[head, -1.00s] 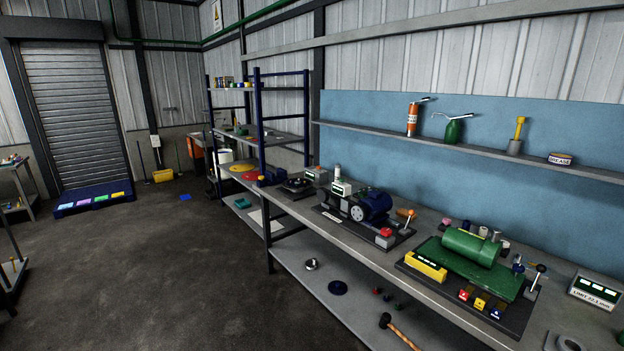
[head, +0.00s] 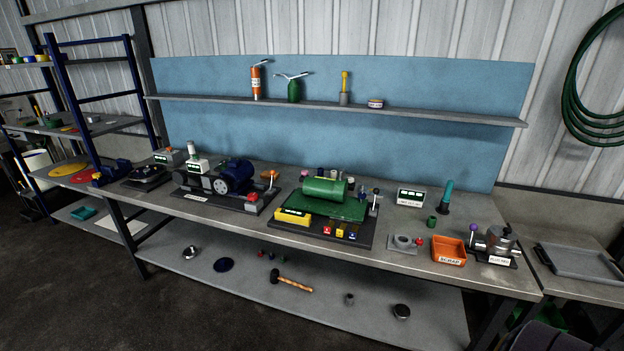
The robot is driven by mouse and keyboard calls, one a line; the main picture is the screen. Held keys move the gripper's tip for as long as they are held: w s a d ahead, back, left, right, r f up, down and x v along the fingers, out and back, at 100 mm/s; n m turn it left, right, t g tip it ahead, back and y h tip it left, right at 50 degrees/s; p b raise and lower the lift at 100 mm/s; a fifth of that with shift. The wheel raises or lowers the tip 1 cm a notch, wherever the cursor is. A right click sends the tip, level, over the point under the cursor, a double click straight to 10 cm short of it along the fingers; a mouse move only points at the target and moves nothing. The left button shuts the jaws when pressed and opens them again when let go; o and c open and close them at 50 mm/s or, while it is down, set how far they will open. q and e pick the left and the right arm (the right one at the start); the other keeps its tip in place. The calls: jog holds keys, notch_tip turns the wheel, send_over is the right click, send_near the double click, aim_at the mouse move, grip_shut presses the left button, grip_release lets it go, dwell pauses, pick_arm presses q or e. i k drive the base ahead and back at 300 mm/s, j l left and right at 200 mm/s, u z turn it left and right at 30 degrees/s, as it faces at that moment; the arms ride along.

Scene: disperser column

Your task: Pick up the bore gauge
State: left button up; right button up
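An upright tool with a teal handle (head: 447,191) and a dark lower end stands near the back of the workbench (head: 400,262), right of centre in the head view. It looks like the bore gauge, though it is too small to be sure. Just left of it stands a small grey display box (head: 410,197) with a label. A short green ring (head: 431,221) sits in front of it. Neither of my grippers shows in the view.
An orange scrap bin (head: 449,250), a grey ring part (head: 404,242) and a metal fixture (head: 496,242) stand on the right of the bench. A green cylinder machine (head: 324,191) is at the middle. A grey tray (head: 580,262) lies at far right.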

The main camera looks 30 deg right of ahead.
aim_at(450, 186)
jog(key=z, duration=2.1)
